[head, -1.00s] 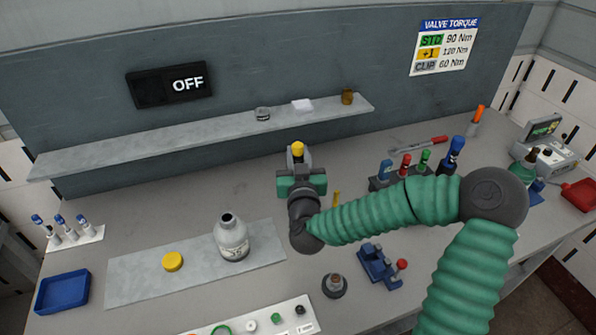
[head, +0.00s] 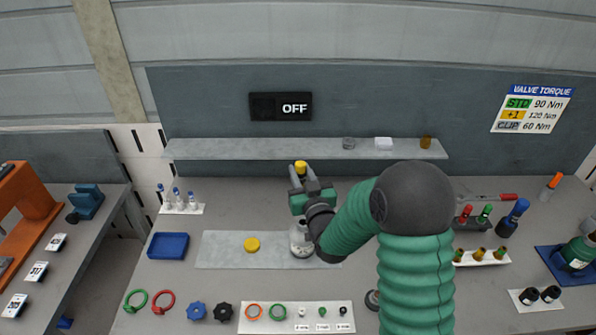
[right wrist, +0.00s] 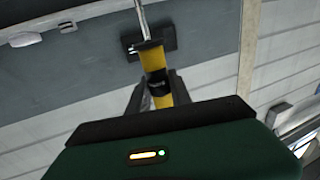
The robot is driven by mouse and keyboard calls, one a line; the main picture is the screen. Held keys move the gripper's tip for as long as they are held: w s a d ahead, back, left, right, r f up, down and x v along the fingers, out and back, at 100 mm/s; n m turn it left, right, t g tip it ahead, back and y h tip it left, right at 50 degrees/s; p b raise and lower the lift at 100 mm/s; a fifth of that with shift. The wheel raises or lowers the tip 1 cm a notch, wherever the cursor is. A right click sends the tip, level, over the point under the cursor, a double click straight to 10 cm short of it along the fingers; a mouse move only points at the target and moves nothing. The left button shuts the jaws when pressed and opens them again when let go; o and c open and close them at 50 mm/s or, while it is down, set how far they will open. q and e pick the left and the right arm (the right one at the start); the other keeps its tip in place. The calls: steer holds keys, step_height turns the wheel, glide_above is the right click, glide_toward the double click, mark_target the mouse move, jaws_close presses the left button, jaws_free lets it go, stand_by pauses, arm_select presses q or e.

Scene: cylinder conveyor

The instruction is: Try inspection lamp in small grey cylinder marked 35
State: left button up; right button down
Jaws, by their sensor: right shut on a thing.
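My right gripper (head: 302,186) is shut on a yellow lamp-like tool (head: 301,168), upright above the bench. The right wrist view shows its yellow body (right wrist: 156,76) with a dark band between the fingers, and a thin metal rod above it. A small pale grey cylinder (head: 300,246) stands on the light grey mat (head: 222,255), just below the gripper in the picture. My gripper and forearm hide its top and right side, and no number is readable. A yellow cap (head: 252,245) lies on the mat to its left. My left gripper is out of view.
A shelf (head: 240,149) runs behind the gripper, under a display (head: 281,106) reading OFF. A blue tray (head: 168,246) and several white-and-blue vials (head: 179,202) are at the left. Rings, knobs and a parts card (head: 297,325) line the front. My right arm hides bench to the right.

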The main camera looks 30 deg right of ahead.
steer(key=shift+w+d+f, duration=0.1)
steer(key=shift+d+f, duration=0.05)
steer(key=shift+f, duration=0.1)
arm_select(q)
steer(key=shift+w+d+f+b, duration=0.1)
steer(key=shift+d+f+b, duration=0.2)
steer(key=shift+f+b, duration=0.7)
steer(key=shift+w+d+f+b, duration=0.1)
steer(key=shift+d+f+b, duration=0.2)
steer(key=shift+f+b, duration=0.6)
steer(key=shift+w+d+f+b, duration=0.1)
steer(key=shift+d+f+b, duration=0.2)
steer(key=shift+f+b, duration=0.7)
arm_select(e)
step_height(320, 180, down, 7)
steer(key=d, duration=0.2)
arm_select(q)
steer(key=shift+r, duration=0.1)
arm_select(e)
steer(key=shift+w+r, duration=0.1)
steer(key=shift+r, duration=0.05)
